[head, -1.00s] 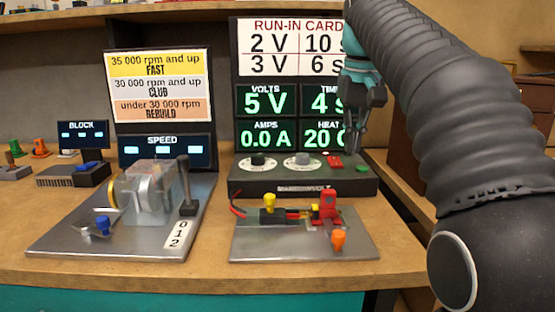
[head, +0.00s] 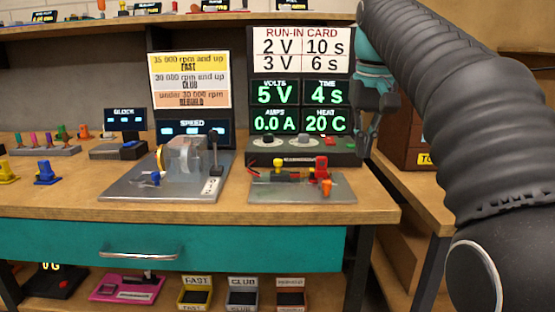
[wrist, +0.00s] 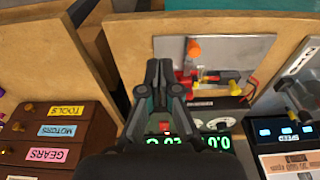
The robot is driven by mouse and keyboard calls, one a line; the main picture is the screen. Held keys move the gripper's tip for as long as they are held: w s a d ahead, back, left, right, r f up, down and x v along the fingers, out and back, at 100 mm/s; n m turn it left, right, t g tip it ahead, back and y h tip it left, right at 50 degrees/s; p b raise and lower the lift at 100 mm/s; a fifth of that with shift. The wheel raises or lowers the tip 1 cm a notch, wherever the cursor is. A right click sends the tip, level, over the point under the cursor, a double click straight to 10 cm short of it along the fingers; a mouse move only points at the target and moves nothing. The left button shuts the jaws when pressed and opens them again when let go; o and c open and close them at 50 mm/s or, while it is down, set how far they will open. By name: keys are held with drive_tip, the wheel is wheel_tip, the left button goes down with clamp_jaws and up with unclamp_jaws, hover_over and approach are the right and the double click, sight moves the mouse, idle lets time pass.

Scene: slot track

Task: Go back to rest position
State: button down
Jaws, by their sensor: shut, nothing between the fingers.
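My gripper (head: 369,142) hangs from my raised arm at the right of the head view, with its fingers together and pointing down. It is empty. In the head view it appears just right of the run-in power unit (head: 300,150). In the wrist view my gripper (wrist: 159,66) is seen end-on with its fingertips close together, over the area beside the metal plate with the red and yellow clamp parts (wrist: 245,55).
A workbench (head: 100,212) with a teal drawer (head: 190,245) stands ahead. On it are the speed tester (head: 185,160) and the motor stand (head: 300,187). A brown drawer cabinet (wrist: 50,145) stands on the right side. Coloured bins (head: 243,295) sit on the shelf below.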

drive_tip(key=s+f+t, duration=0.3)
drive_tip(key=s+f, duration=1.9)
drive_tip(key=f, duration=0.5)
drive_tip(key=shift+a+t, duration=0.15)
drive_tip(key=shift+t, duration=0.25)
